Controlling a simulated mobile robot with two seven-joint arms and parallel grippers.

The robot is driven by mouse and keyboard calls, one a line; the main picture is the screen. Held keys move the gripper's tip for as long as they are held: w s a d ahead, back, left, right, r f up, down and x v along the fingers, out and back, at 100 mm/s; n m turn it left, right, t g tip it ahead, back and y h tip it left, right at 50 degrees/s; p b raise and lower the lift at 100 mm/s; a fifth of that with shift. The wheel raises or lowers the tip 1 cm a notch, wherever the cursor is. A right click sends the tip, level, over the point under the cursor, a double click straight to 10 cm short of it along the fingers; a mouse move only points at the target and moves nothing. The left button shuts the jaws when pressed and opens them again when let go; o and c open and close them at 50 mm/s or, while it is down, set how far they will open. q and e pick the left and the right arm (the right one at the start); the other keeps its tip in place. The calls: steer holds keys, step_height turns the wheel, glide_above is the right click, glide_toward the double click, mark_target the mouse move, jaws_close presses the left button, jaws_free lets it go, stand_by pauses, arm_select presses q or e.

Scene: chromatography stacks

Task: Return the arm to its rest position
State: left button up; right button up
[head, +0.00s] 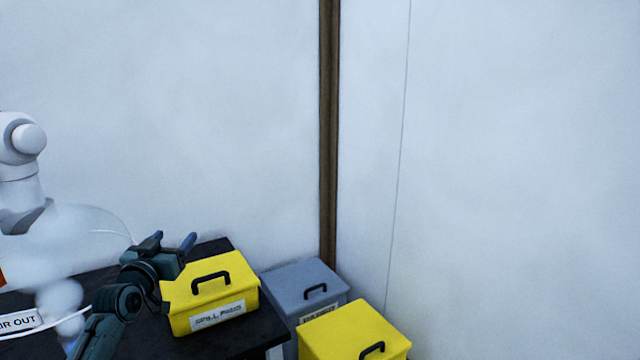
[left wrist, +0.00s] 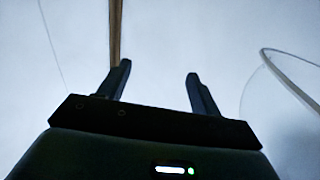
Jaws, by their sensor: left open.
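My left gripper (head: 174,241) is in the lower left of the head view, just left of and partly in front of a yellow box. Its two fingers point up and are apart, with nothing between them. In the left wrist view the gripper (left wrist: 160,88) also shows open and empty, with pale wall behind it. I cannot tell from the head view whether it touches the yellow box. My right gripper is in neither view.
The yellow box (head: 218,283) with a black handle stands on a dark table (head: 240,338). A grey box (head: 291,283) and another yellow box (head: 345,332) stand right of the table. White equipment (head: 62,240) is at far left. The wall area above is clear.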

arm_select(q)
steer(key=s+d+f+m+g, duration=0.2)
steer(key=s+d+f, duration=0.2)
steer(key=s+f, duration=0.55)
steer(key=s+d+f+m+g, duration=0.15)
steer(key=s+d+f, duration=0.35)
steer(key=f, duration=0.7)
steer(key=s+d+f+g+h, duration=0.1)
steer(key=s+d+f+g, duration=0.1)
steer(key=s, duration=1)
steer(key=s+d+f+n+g+h, duration=0.1)
steer(key=s+d+f, duration=0.3)
steer(key=s, duration=0.9)
steer(key=d+g, duration=0.1)
steer(key=d, duration=0.2)
steer(key=shift+s+f, duration=0.15)
steer(key=shift+f, duration=0.25)
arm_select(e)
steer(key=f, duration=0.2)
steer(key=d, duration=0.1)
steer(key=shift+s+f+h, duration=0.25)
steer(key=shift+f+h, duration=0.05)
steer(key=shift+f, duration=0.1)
arm_select(q)
steer(key=shift+c, duration=0.4)
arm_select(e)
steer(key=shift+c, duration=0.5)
